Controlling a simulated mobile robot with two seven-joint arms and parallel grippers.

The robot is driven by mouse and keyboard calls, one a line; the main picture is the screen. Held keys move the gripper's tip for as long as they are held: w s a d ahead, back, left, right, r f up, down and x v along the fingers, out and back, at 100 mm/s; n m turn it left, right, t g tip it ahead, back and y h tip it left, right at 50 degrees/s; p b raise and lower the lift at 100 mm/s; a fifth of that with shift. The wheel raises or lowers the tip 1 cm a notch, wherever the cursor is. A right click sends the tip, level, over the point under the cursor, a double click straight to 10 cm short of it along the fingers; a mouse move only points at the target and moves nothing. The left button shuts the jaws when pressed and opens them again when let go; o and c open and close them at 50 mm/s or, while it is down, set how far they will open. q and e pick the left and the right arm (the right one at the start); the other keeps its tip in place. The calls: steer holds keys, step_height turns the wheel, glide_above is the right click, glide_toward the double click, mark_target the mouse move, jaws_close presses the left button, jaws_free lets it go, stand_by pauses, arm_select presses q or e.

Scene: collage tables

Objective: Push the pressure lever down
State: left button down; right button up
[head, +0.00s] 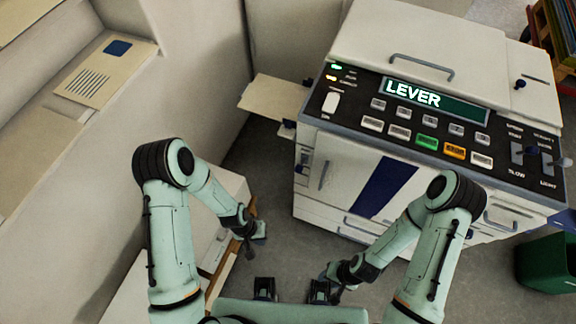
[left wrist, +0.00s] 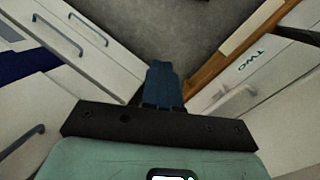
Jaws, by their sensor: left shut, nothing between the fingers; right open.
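A printing machine (head: 375,170) stands ahead, its green display (head: 435,101) reading "LEVER". A small dark knob (head: 519,84) sticks up on its upper right top. Two slide levers, one with a grey handle (head: 516,152) and one with a blue-grey knob (head: 563,162), sit at the panel's right end. No pressure lever label is readable, so I cannot tell which is the pressure lever. My left gripper (head: 260,231) is low, left of the machine, shut and empty; its fingers show together in the left wrist view (left wrist: 162,82). My right gripper (head: 328,283) is low in front of the machine, open, touching nothing visible.
A side tray (head: 272,98) juts from the machine's left. A pale cabinet (head: 222,235) stands beside my left gripper. A green bin (head: 546,264) stands at the lower right. A shelf with a paper sheet (head: 92,80) runs along the left. Grey floor (head: 262,190) is bare between.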

arm_select(q)
steer(key=w+d+r+m, duration=0.1)
steer(key=w+r, duration=0.2)
steer(key=w, duration=0.3)
step_height(320, 180, up, 24)
steer(key=r+m+t+y, duration=0.1)
steer(key=m+t+y, duration=0.1)
steer(key=m+y, duration=0.15)
glide_above(301, 166)
steer(key=s, duration=0.2)
steer(key=shift+w+a+f+h+b, duration=0.15)
steer(key=shift+a+f+h+b, duration=0.1)
steer(key=shift+h+b, duration=0.15)
steer(key=shift+f, duration=0.1)
steer(key=f, duration=0.6)
steer(key=w+f, duration=0.1)
steer(key=f, duration=0.3)
steer(key=shift+d, duration=0.15)
